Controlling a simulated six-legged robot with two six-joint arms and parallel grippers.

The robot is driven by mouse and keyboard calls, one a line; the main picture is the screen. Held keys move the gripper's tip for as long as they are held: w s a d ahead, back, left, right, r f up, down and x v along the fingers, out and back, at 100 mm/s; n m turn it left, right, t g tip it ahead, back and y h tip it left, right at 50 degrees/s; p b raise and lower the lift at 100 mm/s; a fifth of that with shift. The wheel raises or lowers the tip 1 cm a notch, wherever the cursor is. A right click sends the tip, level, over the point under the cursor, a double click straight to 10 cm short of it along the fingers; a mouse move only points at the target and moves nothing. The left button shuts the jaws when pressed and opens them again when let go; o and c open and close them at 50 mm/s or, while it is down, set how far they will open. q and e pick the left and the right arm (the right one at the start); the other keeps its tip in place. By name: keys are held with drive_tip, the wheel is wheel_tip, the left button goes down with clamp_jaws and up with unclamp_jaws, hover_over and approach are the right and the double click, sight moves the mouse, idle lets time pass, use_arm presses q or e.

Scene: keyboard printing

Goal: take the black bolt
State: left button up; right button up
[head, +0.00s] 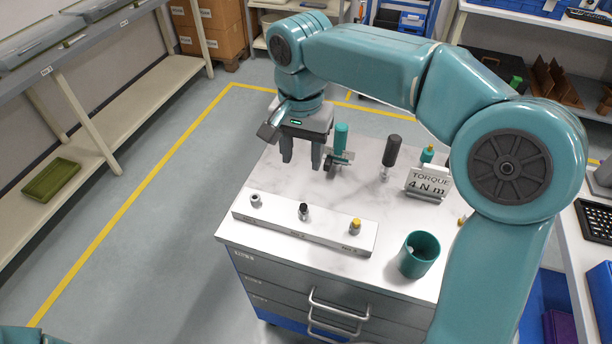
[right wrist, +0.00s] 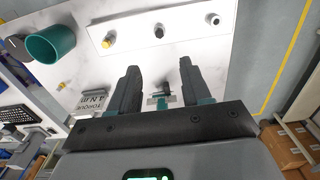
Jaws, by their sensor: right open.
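The black bolt (head: 303,211) stands upright in the middle of a white bar on the cabinet top. It also shows in the right wrist view (right wrist: 159,31), beyond my fingers. A silver bolt (head: 255,200) and a yellow-topped bolt (head: 354,226) stand at either side of it on the same bar (head: 280,225). My right gripper (head: 302,158) is open and empty, fingers pointing down, above the back left of the cabinet top, behind the bar and apart from the bolt. In the right wrist view its two fingers (right wrist: 158,75) are spread. My left gripper is out of view.
A teal-handled tool (head: 341,138) stands close beside my right gripper. A dark-handled tool (head: 391,151) and a torque sign (head: 427,185) reading 4 N m stand further right. A teal cup (head: 420,255) is at the front right. The marble top (head: 290,185) behind the bar is clear.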

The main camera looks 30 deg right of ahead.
sight(303, 206)
wheel_tip(303, 206, down, 15)
drive_tip(key=shift+d+f, duration=0.1)
idle(0.3)
clamp_jaws()
drive_tip(key=c, duration=0.8)
unclamp_jaws()
clamp_jaws()
drive_tip(key=shift+r+p, duration=1)
drive_tip(key=shift+r, duration=0.55)
wheel_tip(303, 206, up, 4)
drive_tip(key=p, duration=0.3)
drive_tip(key=shift+r, duration=0.1)
